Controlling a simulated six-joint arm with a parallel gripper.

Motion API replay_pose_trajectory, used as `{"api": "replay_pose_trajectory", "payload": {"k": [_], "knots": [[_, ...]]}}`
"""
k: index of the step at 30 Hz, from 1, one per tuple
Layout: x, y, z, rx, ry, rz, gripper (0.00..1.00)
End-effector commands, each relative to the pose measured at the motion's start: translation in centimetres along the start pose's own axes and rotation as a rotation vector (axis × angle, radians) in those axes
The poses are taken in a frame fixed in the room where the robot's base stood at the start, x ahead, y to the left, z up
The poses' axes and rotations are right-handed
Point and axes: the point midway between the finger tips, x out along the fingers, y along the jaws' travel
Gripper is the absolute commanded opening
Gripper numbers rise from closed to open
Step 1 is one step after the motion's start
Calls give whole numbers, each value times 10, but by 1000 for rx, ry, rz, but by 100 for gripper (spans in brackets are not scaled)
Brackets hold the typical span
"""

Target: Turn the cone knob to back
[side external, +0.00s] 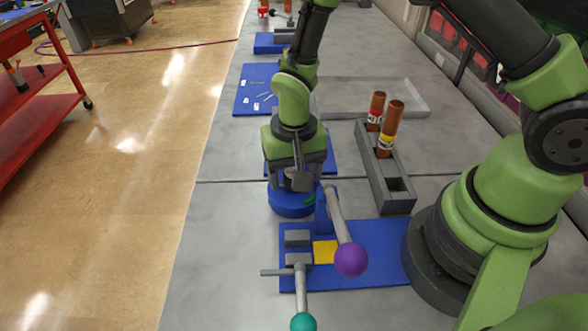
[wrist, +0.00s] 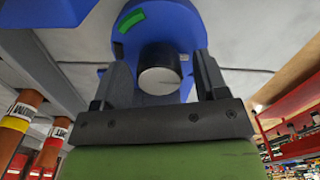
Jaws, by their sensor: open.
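A round blue body (side external: 291,203) with a green mark stands on the bench below my gripper (side external: 298,178). In the wrist view the blue body (wrist: 185,25) fills the top centre, with its green mark (wrist: 131,20) at upper left. A dark short knob with a grey round face (wrist: 160,75) sticks out from it; I take this for the cone knob, though no cone shape is clear. My gripper (wrist: 162,62) has its two fingers apart, one on each side of the knob. I cannot tell whether either finger touches it. In the side view my gripper hides the knob.
Close by is a blue plate (side external: 375,272) with a yellow square (side external: 325,251), a purple-ball lever (side external: 351,260) and a teal-ball lever (side external: 303,322). A grey rack (side external: 370,160) with brown cylinders (side external: 390,130) stands at right. A shallow grey tray (side external: 420,106) lies behind.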

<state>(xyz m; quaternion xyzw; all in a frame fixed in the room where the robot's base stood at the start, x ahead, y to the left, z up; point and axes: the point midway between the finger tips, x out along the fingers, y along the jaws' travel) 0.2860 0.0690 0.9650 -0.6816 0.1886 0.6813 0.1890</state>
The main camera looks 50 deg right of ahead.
Motion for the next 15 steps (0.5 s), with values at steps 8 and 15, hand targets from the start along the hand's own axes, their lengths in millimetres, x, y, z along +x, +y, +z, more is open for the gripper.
{"api": "replay_pose_trajectory", "payload": {"k": [8, 15], "knots": [[-23, -1, -1, -2, 4, -3, 67], [-69, -1, -1, 0, 5, -5, 67]]}}
